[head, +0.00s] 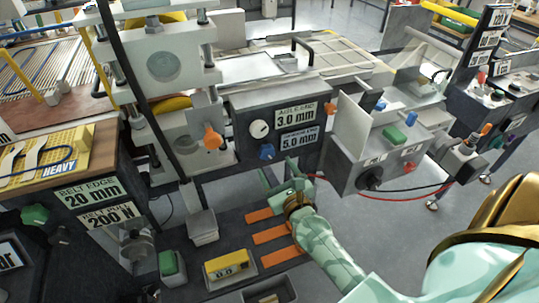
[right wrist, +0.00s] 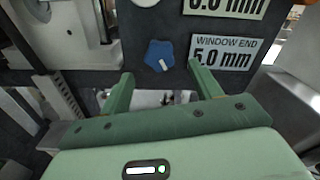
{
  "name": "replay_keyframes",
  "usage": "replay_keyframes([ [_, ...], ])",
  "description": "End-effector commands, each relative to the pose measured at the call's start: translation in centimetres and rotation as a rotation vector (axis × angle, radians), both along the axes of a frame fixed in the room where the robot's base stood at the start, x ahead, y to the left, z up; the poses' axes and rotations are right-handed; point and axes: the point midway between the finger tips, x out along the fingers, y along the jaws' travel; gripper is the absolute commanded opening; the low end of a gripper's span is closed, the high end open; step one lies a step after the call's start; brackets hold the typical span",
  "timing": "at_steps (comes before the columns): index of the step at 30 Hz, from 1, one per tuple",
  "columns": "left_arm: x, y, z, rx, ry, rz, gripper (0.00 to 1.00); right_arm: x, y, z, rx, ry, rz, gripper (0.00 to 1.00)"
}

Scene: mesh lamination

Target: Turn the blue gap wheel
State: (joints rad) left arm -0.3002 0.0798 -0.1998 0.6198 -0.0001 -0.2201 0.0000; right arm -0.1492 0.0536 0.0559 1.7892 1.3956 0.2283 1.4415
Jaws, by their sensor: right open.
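The blue gap wheel (head: 267,151) is a small lobed knob low on the dark front panel in the head view. In the right wrist view the blue wheel (right wrist: 159,55) has a white mark and sits ahead, beyond the fingertips and between them. My right gripper (head: 276,178) is below the wheel in the head view, its green fingers pointing at the panel. In the right wrist view the right gripper (right wrist: 158,72) is open and empty, apart from the wheel. My left gripper is in neither view.
A white dial (head: 259,129) sits above the wheel, beside a "5.0 mm" window label (head: 298,140). An orange knob (head: 212,138) is to the left. Orange strips (head: 268,235) and a yellow box (head: 226,264) lie on the dark surface below. A red cable (head: 400,196) runs at right.

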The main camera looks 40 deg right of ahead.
Motion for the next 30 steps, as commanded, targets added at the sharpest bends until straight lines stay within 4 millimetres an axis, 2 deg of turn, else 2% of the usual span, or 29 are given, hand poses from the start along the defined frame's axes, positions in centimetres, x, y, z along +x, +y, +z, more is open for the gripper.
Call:
replay_keyframes([
  [3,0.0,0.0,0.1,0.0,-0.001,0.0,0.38,2.7,-0.6,0.0,0.0,-0.001,-0.001,0.63],
  [9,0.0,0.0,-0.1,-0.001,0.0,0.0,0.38,5.3,-1.2,-0.1,-0.001,0.001,0.001,0.63],
  [20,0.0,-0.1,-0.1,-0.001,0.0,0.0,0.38,5.9,-1.4,-0.1,-0.003,0.002,0.002,0.63],
  [21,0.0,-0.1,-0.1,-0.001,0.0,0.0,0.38,5.9,-1.4,-0.1,-0.003,0.002,0.002,0.58],
  [25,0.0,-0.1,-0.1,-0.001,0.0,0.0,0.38,5.9,-1.4,-0.1,-0.003,0.002,0.002,0.22],
  [26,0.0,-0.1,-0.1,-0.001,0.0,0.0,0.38,5.9,-1.4,-0.1,-0.003,0.002,0.002,0.19],
  [30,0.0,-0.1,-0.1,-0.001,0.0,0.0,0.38,5.9,-1.4,-0.1,-0.004,0.002,0.002,0.19],
])
